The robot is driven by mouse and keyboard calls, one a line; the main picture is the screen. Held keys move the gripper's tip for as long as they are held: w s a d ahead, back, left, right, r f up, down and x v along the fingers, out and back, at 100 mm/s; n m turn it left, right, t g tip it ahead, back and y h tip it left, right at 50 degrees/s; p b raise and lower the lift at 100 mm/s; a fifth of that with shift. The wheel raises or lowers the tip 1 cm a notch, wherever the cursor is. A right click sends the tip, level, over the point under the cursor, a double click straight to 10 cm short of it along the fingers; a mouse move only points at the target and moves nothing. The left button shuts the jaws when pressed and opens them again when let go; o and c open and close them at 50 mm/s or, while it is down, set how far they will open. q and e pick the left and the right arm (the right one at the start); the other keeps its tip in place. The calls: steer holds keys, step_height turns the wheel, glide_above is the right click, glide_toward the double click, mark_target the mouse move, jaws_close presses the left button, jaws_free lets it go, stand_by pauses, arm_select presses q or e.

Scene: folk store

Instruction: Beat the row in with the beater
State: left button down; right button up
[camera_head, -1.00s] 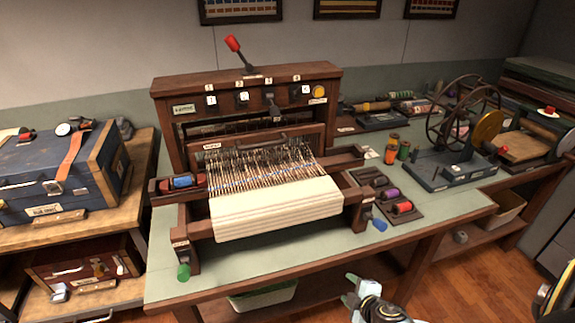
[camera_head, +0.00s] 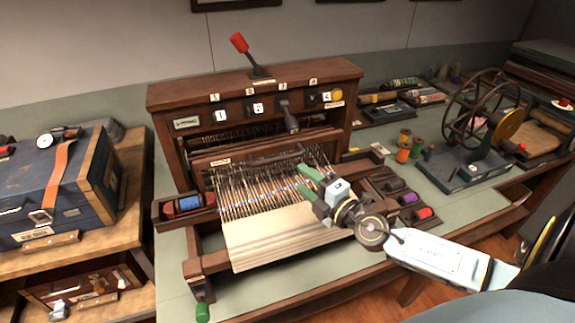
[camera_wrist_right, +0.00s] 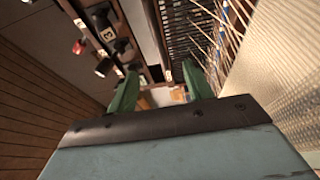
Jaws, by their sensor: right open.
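A dark wooden loom (camera_head: 255,92) stands on the bench. Its beater (camera_head: 258,152) is a wooden crossbar with a bar handle on top and a small label, behind the warp threads (camera_head: 245,190). Pale woven cloth (camera_head: 275,238) hangs over the loom's front. My right gripper (camera_head: 306,181) is open and empty, its green fingers over the right side of the warp, in front of and right of the beater. In the right wrist view the fingers (camera_wrist_right: 158,70) are apart, with warp threads (camera_wrist_right: 215,40) at the right. My left gripper is out of view.
A shuttle with blue thread (camera_head: 187,203) lies in the loom's left-side tray. A red-tipped lever (camera_head: 240,44) rises from the loom's top. Colored spools (camera_head: 409,199) lie on a rack to the right, near my right arm. A wheel device (camera_head: 475,150) stands farther right.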

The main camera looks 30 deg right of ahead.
mark_target(278, 161)
steer(key=w, duration=0.7)
steer(key=shift+w+a, duration=0.25)
steer(key=shift+a, duration=0.15)
steer(key=shift+w+a, duration=0.1)
steer(key=shift+w, duration=0.45)
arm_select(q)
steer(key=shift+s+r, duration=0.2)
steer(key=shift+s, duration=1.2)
arm_select(e)
steer(key=shift+w, duration=0.2)
jaws_close()
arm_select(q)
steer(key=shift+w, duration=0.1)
arm_select(e)
steer(key=shift+s, duration=0.1)
